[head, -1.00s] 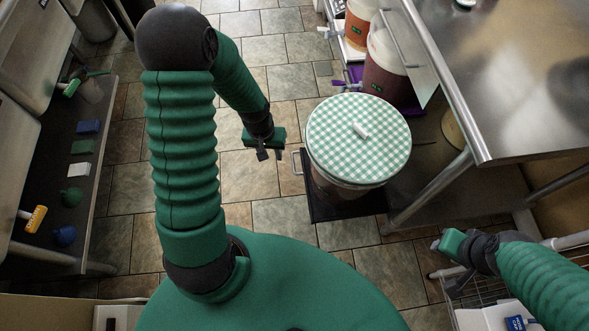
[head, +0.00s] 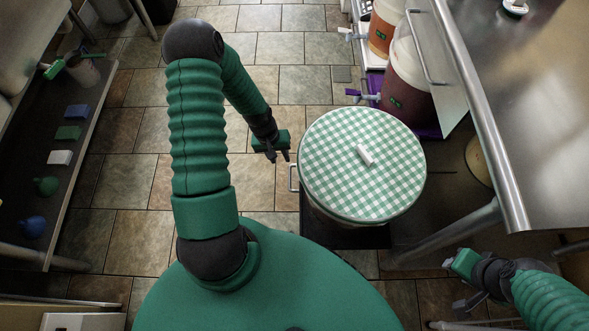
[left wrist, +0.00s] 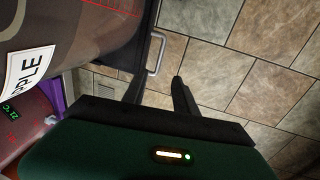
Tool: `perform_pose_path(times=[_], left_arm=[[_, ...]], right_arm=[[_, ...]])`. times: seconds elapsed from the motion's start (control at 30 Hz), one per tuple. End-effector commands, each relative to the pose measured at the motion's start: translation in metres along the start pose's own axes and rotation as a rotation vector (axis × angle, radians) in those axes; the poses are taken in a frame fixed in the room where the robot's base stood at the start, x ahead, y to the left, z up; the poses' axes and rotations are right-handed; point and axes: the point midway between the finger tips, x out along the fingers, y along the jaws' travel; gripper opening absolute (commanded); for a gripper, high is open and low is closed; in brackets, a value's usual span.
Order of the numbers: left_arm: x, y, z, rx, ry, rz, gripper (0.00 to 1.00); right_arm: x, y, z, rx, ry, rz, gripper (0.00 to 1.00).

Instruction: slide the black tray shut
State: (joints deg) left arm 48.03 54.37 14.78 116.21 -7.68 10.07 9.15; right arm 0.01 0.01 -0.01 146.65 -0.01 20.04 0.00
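The black tray (head: 345,236) sticks out from under the steel table at floor level. A large bucket with a green-checked lid (head: 340,150) stands on it and hides most of it. The tray's metal handle (head: 293,178) is on its left side; it also shows in the left wrist view (left wrist: 155,54), beyond the fingers. My left gripper (head: 279,157) is open, its fingers apart and empty, close to the handle in the picture. Its fingers (left wrist: 158,90) point toward the handle without visibly holding it.
The steel table (head: 500,130) and its leg stand right of the bucket. Another bucket (head: 405,85) with a tap stands on a purple tray behind. A low shelf (head: 75,150) with small coloured items is at left. The tiled floor between is clear.

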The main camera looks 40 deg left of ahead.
Motion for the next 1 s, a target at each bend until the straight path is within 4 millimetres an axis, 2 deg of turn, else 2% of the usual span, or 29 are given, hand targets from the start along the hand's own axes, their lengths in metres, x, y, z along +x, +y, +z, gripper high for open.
perform_pose_path(times=[0.03, 0.2, 0.5, 0.7, 1.0], left_arm=[[0.015, -0.001, 0.001, 0.000, -0.002, 0.000, 0.34], [0.061, -0.001, 0.000, 0.003, -0.003, -0.002, 0.34], [0.136, -0.001, 0.000, 0.002, -0.002, -0.001, 0.34], [0.157, 0.000, 0.000, 0.002, -0.001, -0.001, 0.34], [0.157, 0.000, -0.001, 0.002, 0.000, -0.002, 0.33]], right_arm=[[0.010, 0.000, 0.003, 0.000, -0.001, 0.000, 0.36], [0.033, 0.000, 0.008, 0.000, -0.001, 0.000, 0.36], [0.070, 0.000, 0.017, 0.000, -0.001, 0.000, 0.36], [0.080, 0.000, 0.019, 0.000, -0.001, 0.000, 0.36], [0.079, 0.000, 0.019, 0.000, 0.000, 0.000, 0.36]])
